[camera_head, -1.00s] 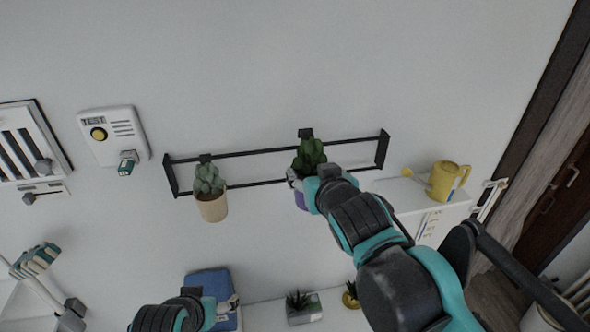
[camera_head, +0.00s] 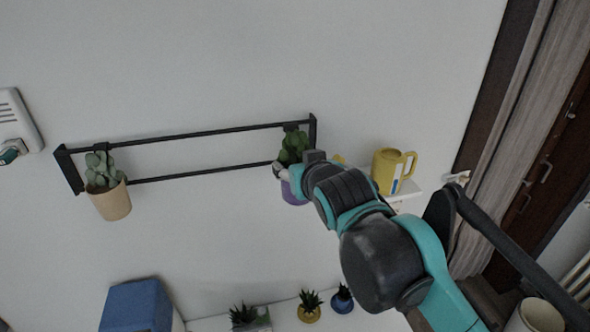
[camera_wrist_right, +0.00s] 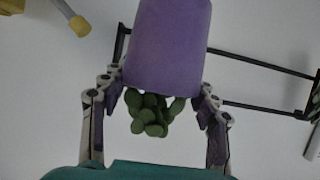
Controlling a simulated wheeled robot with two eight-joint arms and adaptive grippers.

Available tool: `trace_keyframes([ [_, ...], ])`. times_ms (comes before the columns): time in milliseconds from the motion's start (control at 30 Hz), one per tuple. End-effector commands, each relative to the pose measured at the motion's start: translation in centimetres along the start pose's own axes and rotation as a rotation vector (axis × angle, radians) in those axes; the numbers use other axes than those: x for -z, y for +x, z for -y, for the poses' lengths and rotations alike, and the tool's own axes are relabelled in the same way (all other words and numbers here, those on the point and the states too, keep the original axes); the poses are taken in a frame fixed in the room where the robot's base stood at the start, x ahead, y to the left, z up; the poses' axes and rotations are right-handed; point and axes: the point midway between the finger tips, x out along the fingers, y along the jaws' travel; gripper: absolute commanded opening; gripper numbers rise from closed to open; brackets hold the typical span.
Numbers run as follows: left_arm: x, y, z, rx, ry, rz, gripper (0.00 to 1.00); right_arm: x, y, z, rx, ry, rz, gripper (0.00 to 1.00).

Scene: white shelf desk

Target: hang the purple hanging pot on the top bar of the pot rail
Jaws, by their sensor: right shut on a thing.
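The purple hanging pot (camera_head: 292,191) holds a green succulent and is near the right end of the black pot rail (camera_head: 203,131). My right gripper (camera_head: 283,172) is shut on the pot and partly hides it in the head view. The pot's dark hook (camera_head: 291,127) overlaps the rail's top bar; I cannot tell whether it is over the bar or in front of it. In the right wrist view the purple pot (camera_wrist_right: 168,45) appears upside down between the fingers of my right gripper (camera_wrist_right: 155,95). My left gripper is not in view.
A beige potted plant (camera_head: 109,201) hangs at the rail's left end. A yellow watering can (camera_head: 388,172) stands on a white surface right of my gripper. A blue box (camera_head: 137,306) and small potted plants (camera_head: 310,308) are below. The wall above the rail is clear.

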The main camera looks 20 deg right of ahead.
Motion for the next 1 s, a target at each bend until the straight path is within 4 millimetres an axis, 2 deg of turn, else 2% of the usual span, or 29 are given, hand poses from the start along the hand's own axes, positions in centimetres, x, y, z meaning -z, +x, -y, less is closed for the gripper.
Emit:
trace_keyframes([
  [1000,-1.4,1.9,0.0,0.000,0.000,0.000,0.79,3.2,7.7,0.0,0.000,-0.001,-0.001,0.15],
])
